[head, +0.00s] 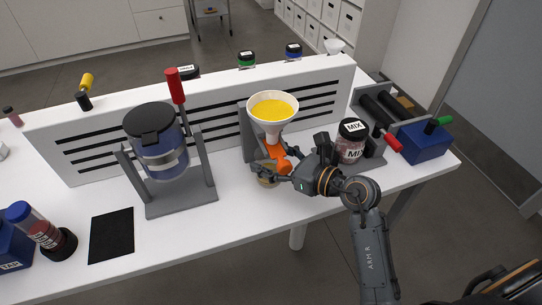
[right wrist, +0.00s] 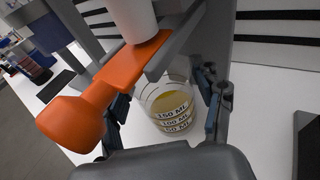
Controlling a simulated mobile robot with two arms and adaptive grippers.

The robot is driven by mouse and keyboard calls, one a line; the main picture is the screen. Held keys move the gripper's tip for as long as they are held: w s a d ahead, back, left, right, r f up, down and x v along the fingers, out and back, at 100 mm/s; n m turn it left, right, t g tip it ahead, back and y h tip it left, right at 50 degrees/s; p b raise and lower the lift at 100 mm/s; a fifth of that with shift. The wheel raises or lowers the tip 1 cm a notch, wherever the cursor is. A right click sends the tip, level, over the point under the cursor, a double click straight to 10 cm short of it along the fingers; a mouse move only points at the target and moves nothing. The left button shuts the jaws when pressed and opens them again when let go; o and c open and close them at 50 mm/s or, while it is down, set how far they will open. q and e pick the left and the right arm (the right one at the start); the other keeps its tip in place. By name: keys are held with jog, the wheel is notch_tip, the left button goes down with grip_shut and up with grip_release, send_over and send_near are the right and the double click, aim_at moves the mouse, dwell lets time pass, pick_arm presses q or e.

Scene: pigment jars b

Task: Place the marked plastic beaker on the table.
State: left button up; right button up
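The marked plastic beaker (right wrist: 168,108) is clear, with black-on-white volume bands and yellow contents. It stands upright below the funnel (head: 273,112), which is white and full of yellow powder. In the head view the beaker (head: 267,180) is small and partly covered by my right gripper (head: 268,171). In the right wrist view the fingers of my right gripper (right wrist: 164,108) are spread on either side of the beaker, with gaps seen at both sides. An orange slide with a knob (right wrist: 75,115) lies above the beaker, under the funnel spout. My left gripper is out of view.
The funnel's grey stand (head: 250,135) rises close behind the beaker. A MIX jar (head: 351,140) stands just right of my gripper. A blender-like vessel (head: 157,140) in a grey frame stands left. A black mat (head: 111,235) lies front left. The white table (head: 235,222) is clear in front.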

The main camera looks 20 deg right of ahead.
jog(key=shift+o, duration=0.6)
jog(key=shift+d, duration=0.25)
jog(key=shift+a+r, duration=0.1)
jog(key=shift+r, duration=0.1)
jog(key=shift+s+d, duration=0.25)
jog(key=shift+s, duration=0.05)
jog(key=b+v, duration=0.2)
jog(key=v, duration=0.9)
jog(key=shift+s+d, duration=0.1)
jog(key=shift+s, duration=0.1)
